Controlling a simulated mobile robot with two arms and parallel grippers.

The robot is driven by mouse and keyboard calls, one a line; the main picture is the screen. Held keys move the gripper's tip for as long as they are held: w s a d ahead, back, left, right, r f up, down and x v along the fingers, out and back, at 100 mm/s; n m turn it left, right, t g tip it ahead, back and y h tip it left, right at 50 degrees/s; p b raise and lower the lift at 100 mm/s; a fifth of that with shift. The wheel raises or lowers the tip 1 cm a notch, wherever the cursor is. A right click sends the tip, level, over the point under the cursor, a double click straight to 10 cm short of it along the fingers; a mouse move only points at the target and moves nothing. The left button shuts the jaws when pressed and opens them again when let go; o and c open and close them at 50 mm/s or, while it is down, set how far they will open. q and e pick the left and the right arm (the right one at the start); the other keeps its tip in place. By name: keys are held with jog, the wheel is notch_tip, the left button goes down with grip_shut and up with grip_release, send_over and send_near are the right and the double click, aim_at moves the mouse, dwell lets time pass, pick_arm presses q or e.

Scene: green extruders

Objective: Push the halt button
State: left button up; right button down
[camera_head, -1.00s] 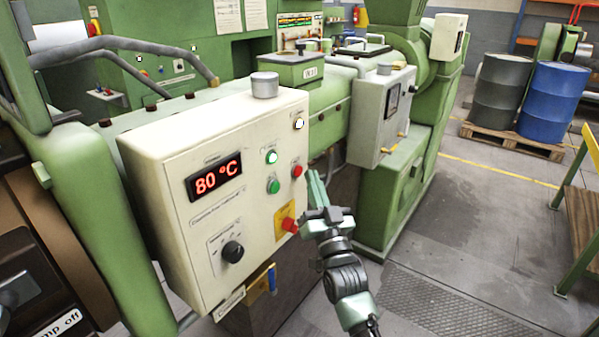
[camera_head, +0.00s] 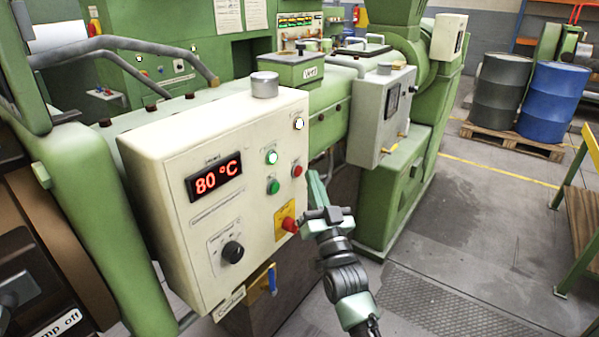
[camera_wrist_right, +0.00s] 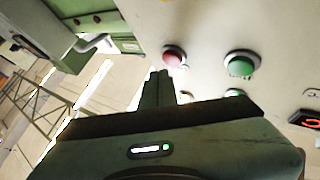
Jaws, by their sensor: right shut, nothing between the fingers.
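The cream control box (camera_head: 230,125) carries a small red button (camera_head: 297,170) on its front face, right of two green ones, a lit one (camera_head: 271,157) above the other (camera_head: 273,186). A larger red mushroom knob (camera_head: 290,225) sits on a yellow plate lower down. Their labels are too small to read. My right gripper (camera_head: 314,174) is shut and empty, its tips just right of the small red button. In the right wrist view, the tips (camera_wrist_right: 158,76) show close beside the red button (camera_wrist_right: 174,56); I cannot tell whether they touch it. My left gripper is out of view.
The box also has a red 80 °C display (camera_head: 215,180) and a black rotary knob (camera_head: 232,252). A grey box (camera_head: 375,110) stands behind my right gripper on the green machine. Drums (camera_head: 552,100) stand on a pallet at the back right.

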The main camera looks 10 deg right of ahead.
jog(key=shift+w, duration=0.1)
jog(key=shift+w+a, duration=0.25)
jog(key=shift+a, duration=0.05)
jog(key=shift+w+a, duration=0.25)
dwell(0.9)
jog(key=shift+s+d, duration=0.55)
jog(key=shift+s, duration=0.05)
jog(key=s+d+p, duration=0.1)
jog(key=s, duration=0.1)
jog(key=s+d+p, duration=0.1)
jog(key=d, duration=0.1)
jog(key=shift+s+d, duration=0.15)
jog(key=shift+s, duration=0.2)
